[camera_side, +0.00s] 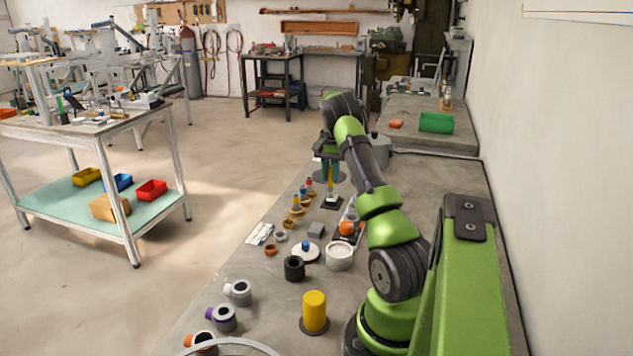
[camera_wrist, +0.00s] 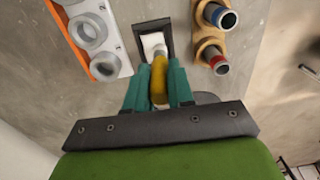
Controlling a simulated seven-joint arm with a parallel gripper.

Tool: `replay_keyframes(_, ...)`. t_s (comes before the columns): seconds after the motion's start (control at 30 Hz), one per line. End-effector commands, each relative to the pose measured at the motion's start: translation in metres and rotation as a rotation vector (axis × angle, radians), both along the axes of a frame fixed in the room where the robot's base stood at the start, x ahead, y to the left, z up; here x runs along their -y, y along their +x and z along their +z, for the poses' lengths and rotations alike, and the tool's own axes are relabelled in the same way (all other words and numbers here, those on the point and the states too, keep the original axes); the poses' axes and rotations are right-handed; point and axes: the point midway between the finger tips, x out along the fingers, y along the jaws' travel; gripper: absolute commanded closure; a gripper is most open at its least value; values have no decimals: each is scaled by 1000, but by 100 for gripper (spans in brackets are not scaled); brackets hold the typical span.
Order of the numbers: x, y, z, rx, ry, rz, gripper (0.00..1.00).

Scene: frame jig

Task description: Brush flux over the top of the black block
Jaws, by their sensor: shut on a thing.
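My gripper (camera_side: 330,172) reaches down over the bench at its far part. Its teal fingers (camera_wrist: 158,88) are shut on a brush with a yellow handle (camera_wrist: 159,80). The brush's pale lower end (camera_wrist: 153,44) points down at a dark square piece, seemingly the black block (camera_wrist: 141,28). The brush end covers the middle of that piece in the wrist view. In the side view the yellow handle (camera_side: 330,184) stands upright above the black block (camera_side: 331,204). I cannot tell whether the brush tip touches its top.
A plate with grey rings (camera_wrist: 93,30) lies left of the black block in the wrist view. A wooden holder with capped pegs (camera_wrist: 210,50) lies right.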

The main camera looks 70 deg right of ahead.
Motion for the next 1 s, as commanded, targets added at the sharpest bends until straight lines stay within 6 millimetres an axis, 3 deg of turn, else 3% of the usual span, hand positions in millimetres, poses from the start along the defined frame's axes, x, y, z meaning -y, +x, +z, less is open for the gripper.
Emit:
replay_keyframes(0.2,15,0,0,0,0,0,100)
replay_keyframes(0.57,-19,1,0,1,1,2,100)
replay_keyframes(0.93,15,-16,0,-1,-1,-2,100)
replay_keyframes(1.0,11,-16,1,1,1,1,100)
